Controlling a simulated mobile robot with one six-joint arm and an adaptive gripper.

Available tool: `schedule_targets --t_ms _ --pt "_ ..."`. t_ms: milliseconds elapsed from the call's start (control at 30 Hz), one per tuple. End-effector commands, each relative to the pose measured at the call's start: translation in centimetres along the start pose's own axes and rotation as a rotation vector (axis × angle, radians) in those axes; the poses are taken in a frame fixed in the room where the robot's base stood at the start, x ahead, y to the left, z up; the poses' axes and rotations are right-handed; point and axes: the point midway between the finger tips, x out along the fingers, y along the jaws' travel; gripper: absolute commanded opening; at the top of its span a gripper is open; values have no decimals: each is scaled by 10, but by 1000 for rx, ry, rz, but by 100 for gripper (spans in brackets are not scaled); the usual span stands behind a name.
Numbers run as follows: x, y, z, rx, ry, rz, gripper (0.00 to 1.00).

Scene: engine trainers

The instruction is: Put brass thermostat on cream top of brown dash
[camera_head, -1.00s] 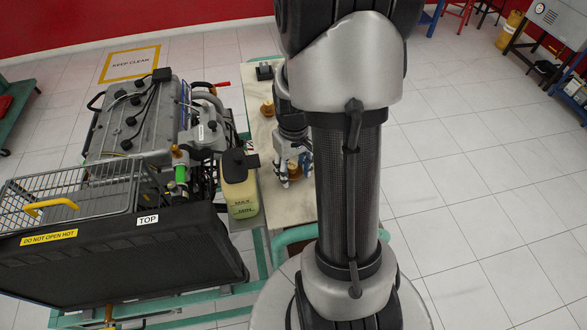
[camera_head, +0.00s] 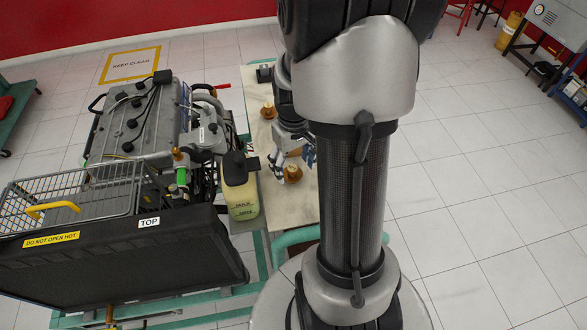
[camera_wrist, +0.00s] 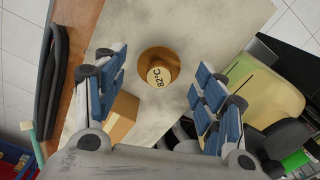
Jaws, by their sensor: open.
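In the head view my gripper (camera_head: 291,157) is just behind the thermostat, partly hidden by my arm. A second small brown-and-brass piece (camera_head: 268,111) stands farther back on the worktop. I cannot tell whether it is the brown dash.
A tan box (camera_wrist: 122,118) sits beside the left finger. A yellowish jug (camera_head: 241,190) with a black cap stands at the worktop's left, beside the engine trainer (camera_head: 135,115). The pale worktop (camera_head: 285,207) is clear in front of the thermostat.

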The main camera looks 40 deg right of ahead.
Motion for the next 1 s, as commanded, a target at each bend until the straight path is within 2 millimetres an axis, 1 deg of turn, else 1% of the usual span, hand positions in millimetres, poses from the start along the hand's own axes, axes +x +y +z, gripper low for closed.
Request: schedule_targets --t_ms 33,200,300,467,567,667,767,800,867,900,1000 --pt "-15 1 -1 0 6 2 64" --pt "-52 0 -1 0 5 2 64" --pt "-68 0 -1 0 3 1 64" --pt "-83 0 0 0 2 1 64" --pt "-93 -7 1 -8 13 5 64" --pt "-114 -29 6 -33 51 16 64" --pt "-143 -64 20 -70 113 27 64" --pt "-155 -79 28 -87 141 29 64" --pt "-170 -100 43 -112 186 28 64" --pt "-179 -114 54 -129 215 26 64" --pt "-195 -141 83 -167 282 12 64"
